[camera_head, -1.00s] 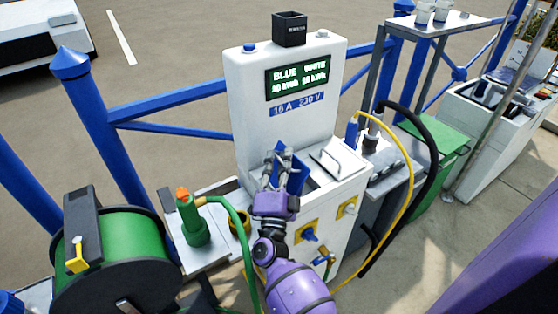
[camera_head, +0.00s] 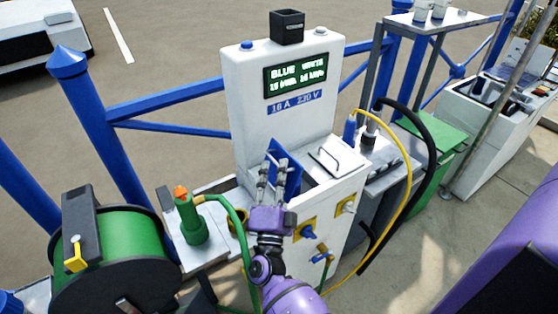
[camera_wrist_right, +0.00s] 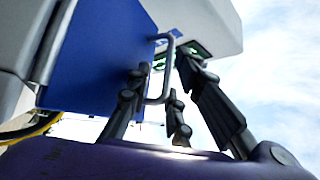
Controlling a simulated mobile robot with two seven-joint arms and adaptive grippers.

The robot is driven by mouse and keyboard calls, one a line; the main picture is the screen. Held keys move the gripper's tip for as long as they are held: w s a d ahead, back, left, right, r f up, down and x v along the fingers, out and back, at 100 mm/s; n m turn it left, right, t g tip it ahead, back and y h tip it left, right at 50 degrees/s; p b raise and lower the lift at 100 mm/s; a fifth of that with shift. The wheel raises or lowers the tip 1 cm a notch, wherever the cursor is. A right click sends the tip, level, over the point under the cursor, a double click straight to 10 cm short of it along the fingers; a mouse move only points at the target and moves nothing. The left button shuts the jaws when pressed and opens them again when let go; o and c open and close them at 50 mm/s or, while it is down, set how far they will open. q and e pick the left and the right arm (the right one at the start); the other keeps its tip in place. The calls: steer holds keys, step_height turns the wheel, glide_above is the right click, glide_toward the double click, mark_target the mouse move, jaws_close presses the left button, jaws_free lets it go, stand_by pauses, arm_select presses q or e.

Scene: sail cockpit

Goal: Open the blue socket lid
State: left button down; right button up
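The blue socket lid (camera_head: 286,158) stands tilted up on top of the white charging pedestal (camera_head: 243,110), left of the closed white lid (camera_head: 338,158). In the right wrist view the blue lid (camera_wrist_right: 105,55) fills the upper left, with its metal loop handle (camera_wrist_right: 168,75) sticking out. My right gripper (camera_head: 272,172) is at the lid, its fingers apart on either side of part of the handle. I see no clear grip on the handle. The sockets under the lid are mostly hidden by the gripper and lid. My left gripper is not in view.
A yellow cable (camera_head: 408,170) and a black hose (camera_head: 430,150) loop on the right. A blue railing (camera_head: 175,98) runs behind.

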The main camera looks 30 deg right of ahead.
steer(key=v, duration=0.7)
steer(key=shift+s+f, duration=0.25)
steer(key=shift+s, duration=0.05)
